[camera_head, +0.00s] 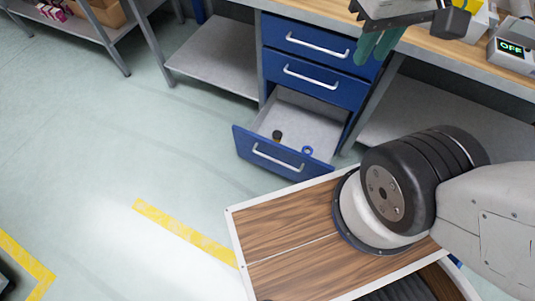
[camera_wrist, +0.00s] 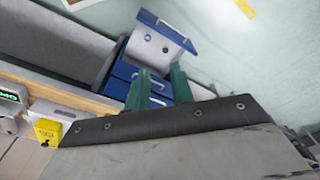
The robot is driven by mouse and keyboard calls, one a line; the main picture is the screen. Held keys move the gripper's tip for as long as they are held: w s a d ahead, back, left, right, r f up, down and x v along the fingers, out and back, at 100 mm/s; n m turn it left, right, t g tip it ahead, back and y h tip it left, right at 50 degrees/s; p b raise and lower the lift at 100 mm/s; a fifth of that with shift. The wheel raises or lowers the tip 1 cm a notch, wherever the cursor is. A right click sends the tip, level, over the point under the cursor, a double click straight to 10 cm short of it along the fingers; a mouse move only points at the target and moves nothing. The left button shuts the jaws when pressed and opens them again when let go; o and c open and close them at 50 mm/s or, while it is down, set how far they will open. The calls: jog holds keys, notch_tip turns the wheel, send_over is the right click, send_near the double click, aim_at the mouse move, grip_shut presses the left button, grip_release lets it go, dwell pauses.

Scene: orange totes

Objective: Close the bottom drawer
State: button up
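The bottom drawer is pulled open from the blue cabinet in the head view, with its blue front (camera_head: 248,147) and white bar handle (camera_head: 277,158) facing the floor area. Inside it lie a small dark cylinder (camera_head: 277,136) and a blue ring (camera_head: 307,150). In the wrist view the open drawer (camera_wrist: 148,38) shows upside down beyond my fingers. My gripper (camera_head: 376,62) has green fingers and hangs at the workbench edge, above and right of the drawer. In the wrist view my gripper (camera_wrist: 162,70) is open, with its fingers apart and nothing between them.
The two upper drawers, top (camera_head: 300,38) and middle (camera_head: 310,82), are shut. Grey lower shelves flank the cabinet. The floor in front of and left of the drawer is clear.

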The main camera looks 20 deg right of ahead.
jog(key=shift+a+f, duration=0.1)
jog(key=shift+a, duration=0.15)
grip_shut()
jog(key=w+a+f+n+g+h, duration=0.2)
jog(key=w+a+f+n+h, duration=0.3)
jog(key=w+f, duration=0.45)
jog(key=w+a+f+n+g+h, duration=0.25)
jog(key=w+a+f+n, duration=0.35)
jog(key=f, duration=0.6)
jog(key=w+a+f+n+t+h, duration=0.1)
jog(key=w+a+f+n+t, duration=0.2)
jog(key=f, duration=0.8)
jog(key=a+f+n+t, duration=0.35)
jog(key=f+n, duration=0.25)
jog(key=f, duration=0.6)
jog(key=w+a+f+n+t+h, duration=0.15)
jog(key=a+f+n, duration=0.25)
jog(key=f, duration=0.7)
jog(key=n+t+y, duration=0.2)
jog(key=n+y, duration=0.1)
send_near(242, 135)
notch_tip(242, 135, down, 4)
jog(key=w+d, duration=0.2)
jog(key=shift+w+d, duration=0.55)
jog(key=shift+w, duration=0.05)
